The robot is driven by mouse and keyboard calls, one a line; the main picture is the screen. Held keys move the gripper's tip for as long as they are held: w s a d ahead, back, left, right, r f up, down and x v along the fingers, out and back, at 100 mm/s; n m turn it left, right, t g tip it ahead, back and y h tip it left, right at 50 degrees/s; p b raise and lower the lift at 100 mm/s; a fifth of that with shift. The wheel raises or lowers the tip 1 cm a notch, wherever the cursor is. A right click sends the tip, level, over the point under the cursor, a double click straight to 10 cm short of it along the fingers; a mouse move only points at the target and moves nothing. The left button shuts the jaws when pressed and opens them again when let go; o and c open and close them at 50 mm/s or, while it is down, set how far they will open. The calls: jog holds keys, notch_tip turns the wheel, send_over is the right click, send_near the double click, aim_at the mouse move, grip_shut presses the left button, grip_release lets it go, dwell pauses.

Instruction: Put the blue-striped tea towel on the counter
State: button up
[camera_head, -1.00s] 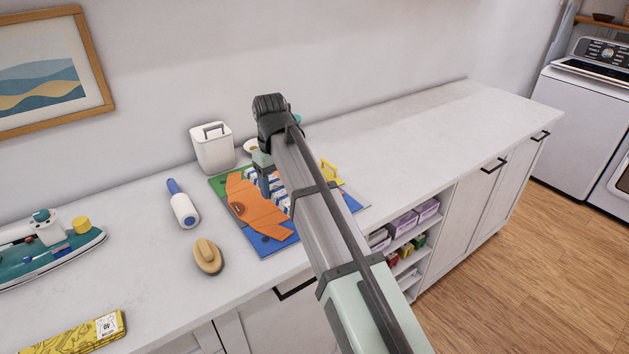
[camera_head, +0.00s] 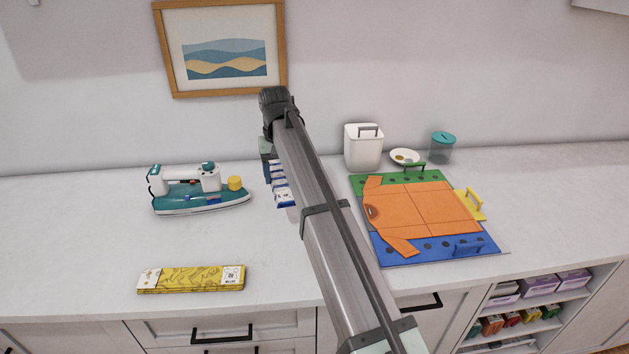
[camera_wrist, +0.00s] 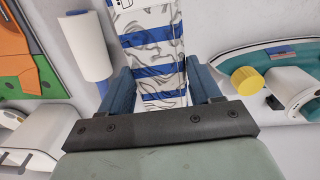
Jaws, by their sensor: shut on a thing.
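The blue-striped tea towel (camera_head: 280,184), white with blue bands, hangs from my gripper (camera_head: 268,160) and is partly hidden by my arm in the head view. In the wrist view the towel (camera_wrist: 152,45) runs between the two blue fingers of my gripper (camera_wrist: 161,85), which is shut on it. The towel is over the white counter (camera_head: 90,240), between the iron and the folding board. I cannot tell whether its lower end touches the counter.
A teal iron (camera_head: 200,195) stands left of the towel, with a yellow packet (camera_head: 192,279) in front. Right are an orange shirt (camera_head: 425,212) on a coloured folding board (camera_head: 400,178) and a white bin (camera_head: 363,150). A lint roller (camera_wrist: 86,42) lies near the towel.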

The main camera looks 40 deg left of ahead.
jog(key=shift+w+a+r+m, duration=0.1)
jog(key=shift+w+a+m, duration=0.15)
jog(key=shift+a+m, duration=0.55)
jog(key=shift+d, duration=0.15)
jog(key=shift+f, duration=3.7)
jog(key=shift+f, duration=0.8)
jog(key=o, duration=1.2)
jog(key=shift+c, duration=0.2)
jog(key=shift+r, duration=0.1)
notch_tip(320, 180, up, 14)
jog(key=shift+f, duration=0.2)
